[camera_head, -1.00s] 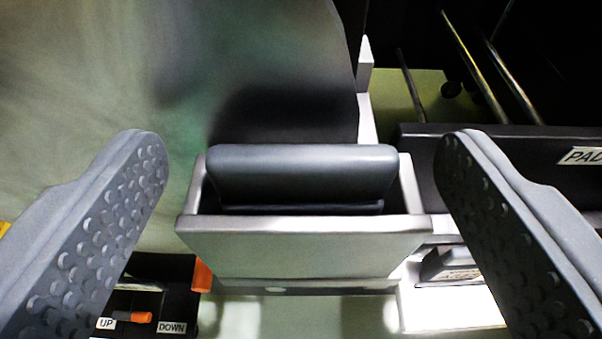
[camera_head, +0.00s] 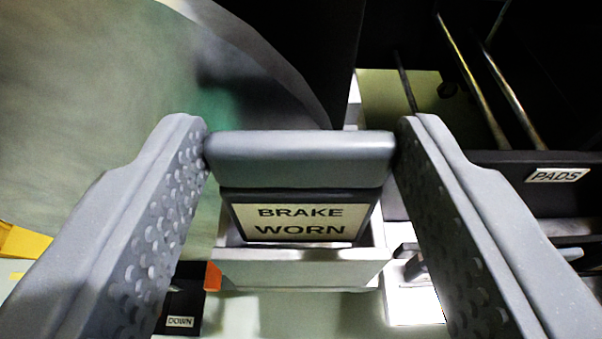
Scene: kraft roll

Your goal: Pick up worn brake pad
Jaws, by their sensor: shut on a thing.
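The worn brake pad (camera_head: 300,160) is a dark grey block with a rounded top bar and a cream label reading "BRAKE WORN". It stands upright in the middle of the view. My gripper (camera_head: 302,150) is shut on the two ends of its top bar, one finger at each side. The pad's label shows above the holder's front wall. The pad's lower edge is hidden by that wall or close to it; I cannot tell how deep it still sits.
The large kraft roll (camera_head: 90,110) fills the upper left. A dark bin labelled "PADS" (camera_head: 557,175) is at the right, with metal rods (camera_head: 515,100) above it. A dark control box marked "DOWN" (camera_head: 180,321) is at lower left, near an orange part (camera_head: 213,277).

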